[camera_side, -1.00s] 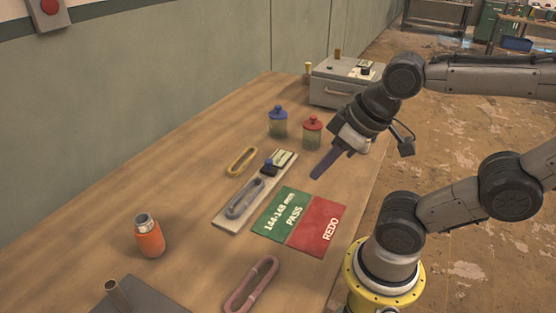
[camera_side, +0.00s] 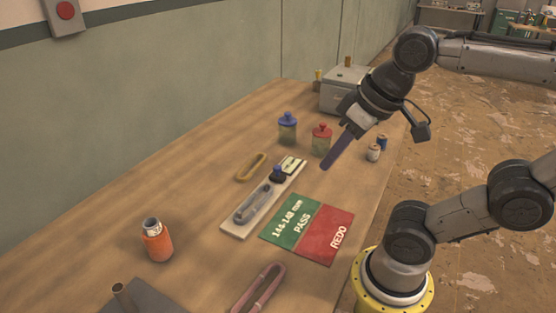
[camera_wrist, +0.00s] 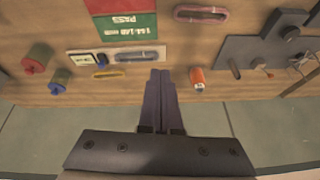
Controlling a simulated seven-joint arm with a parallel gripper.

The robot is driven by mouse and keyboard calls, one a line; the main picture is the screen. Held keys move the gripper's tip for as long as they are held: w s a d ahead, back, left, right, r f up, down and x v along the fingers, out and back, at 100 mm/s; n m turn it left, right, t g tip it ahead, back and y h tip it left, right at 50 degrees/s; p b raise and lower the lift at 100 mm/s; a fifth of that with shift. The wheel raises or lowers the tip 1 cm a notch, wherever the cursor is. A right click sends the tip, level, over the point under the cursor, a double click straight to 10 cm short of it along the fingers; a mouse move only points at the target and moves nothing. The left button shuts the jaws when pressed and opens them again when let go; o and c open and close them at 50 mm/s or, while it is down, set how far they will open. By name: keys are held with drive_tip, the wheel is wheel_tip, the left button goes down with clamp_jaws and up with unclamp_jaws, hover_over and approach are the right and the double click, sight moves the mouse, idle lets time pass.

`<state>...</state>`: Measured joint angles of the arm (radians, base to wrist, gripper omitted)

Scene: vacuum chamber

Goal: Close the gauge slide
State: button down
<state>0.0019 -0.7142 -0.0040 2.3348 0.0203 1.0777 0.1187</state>
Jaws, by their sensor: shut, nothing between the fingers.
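The gauge (camera_side: 238,226) is a pale, narrow plate on the table, with a small display (camera_side: 291,165) at its far end. Its dark slide with a blue knob (camera_side: 278,173) sits between the display and a grey oblong ring (camera_side: 253,204) lying along the plate. Whether the slide touches the ring is too small to tell. The wrist view also shows the gauge (camera_wrist: 160,50), blue knob (camera_wrist: 101,63) and ring (camera_wrist: 136,57). My gripper (camera_side: 327,167) is shut and empty, with long purple fingers, above the table to the right of the slide; its tips also show in the wrist view (camera_wrist: 160,72).
A green PASS mat (camera_side: 291,219) and red REDO mat (camera_side: 327,236) lie right of the gauge. An orange bottle (camera_side: 157,243) and pink ring (camera_side: 258,290) are nearer.

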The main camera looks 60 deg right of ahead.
drive_tip(key=w+d+r+m+g, duration=0.25)
drive_tip(key=w+r, duration=0.25)
drive_tip(key=w, duration=0.3)
drive_tip(key=w+d+r+m+g, duration=0.1)
drive_tip(key=w+d+r+m, duration=0.3)
drive_tip(key=w, duration=0.5)
drive_tip(key=w+d+f+m+g+y, duration=0.1)
drive_tip(key=w+d+f, duration=0.2)
drive_tip(key=w+d, duration=0.6)
drive_tip(key=w+d+f+m+g+y, duration=0.1)
drive_tip(key=w+d+f+m+g, duration=0.2)
drive_tip(key=d+f, duration=0.8)
drive_tip(key=y, duration=0.1)
approach(273, 178)
drive_tip(key=shift+m+t, duration=0.35)
drive_tip(key=d+f, duration=0.2)
drive_tip(key=d, duration=0.1)
drive_tip(key=d+f, duration=0.1)
drive_tip(key=d, duration=0.1)
drive_tip(key=shift+w+d, duration=0.2)
drive_tip(key=shift+s+a+f, duration=0.1)
drive_tip(key=shift+s+a, duration=0.15)
drive_tip(key=shift+a, duration=0.35)
drive_tip(key=shift+s+a+f, duration=0.1)
drive_tip(key=shift+s+a, duration=0.2)
drive_tip(key=shift+a, duration=0.3)
drive_tip(key=shift+s+a, duration=0.3)
drive_tip(key=shift+a, duration=0.25)
